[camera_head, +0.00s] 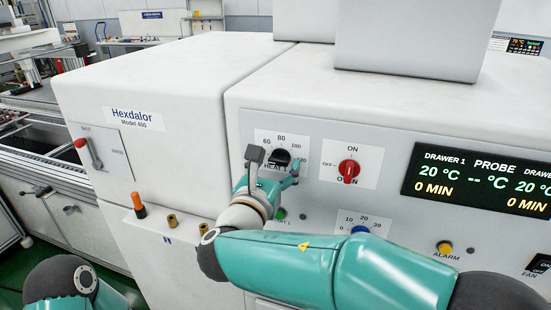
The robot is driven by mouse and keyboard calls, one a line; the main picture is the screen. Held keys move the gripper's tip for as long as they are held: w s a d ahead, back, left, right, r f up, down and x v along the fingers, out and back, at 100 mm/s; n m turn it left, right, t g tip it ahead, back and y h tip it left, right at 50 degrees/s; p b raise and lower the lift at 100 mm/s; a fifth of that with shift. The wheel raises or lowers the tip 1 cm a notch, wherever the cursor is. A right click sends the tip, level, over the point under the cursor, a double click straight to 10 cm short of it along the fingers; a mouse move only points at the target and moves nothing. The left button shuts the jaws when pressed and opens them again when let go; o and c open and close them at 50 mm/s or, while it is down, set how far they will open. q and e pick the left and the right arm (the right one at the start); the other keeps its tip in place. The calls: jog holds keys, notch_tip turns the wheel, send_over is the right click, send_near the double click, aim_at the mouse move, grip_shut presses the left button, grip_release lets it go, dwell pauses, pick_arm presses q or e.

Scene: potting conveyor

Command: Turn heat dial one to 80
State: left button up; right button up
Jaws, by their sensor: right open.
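The black heat dial one (280,156) sits on a white plate on the front panel, with 60, 80, 100 and 120 printed around it. Its label below is partly covered and reads roughly "HEAT 1". My right gripper (275,161) is open at the dial, with one finger to its left and the other to its right. I cannot tell whether the fingers touch the dial. The dial's pointer is not clear. My left gripper is out of the picture; only a part of my left arm shows at the lower left.
A red ON/OFF knob (349,169) is close to the right of the dial. A blue knob (360,230) is partly behind my right arm. A black display (477,180) reads 20 °C. A red-handled lever (88,150) and an orange-topped peg (138,204) are at the left.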

jog(key=shift+w+d, duration=0.1)
jog(key=shift+w, duration=0.25)
jog(key=shift+c, duration=0.4)
jog(key=c, duration=1.1)
jog(key=shift+o, duration=0.2)
jog(key=shift+f+m+b, duration=0.15)
jog(key=shift+m+b, duration=0.25)
jog(key=shift+b, duration=0.35)
jog(key=shift+f+m+b, duration=0.15)
jog(key=shift+m+b, duration=8.25)
jog(key=shift+b, duration=0.7)
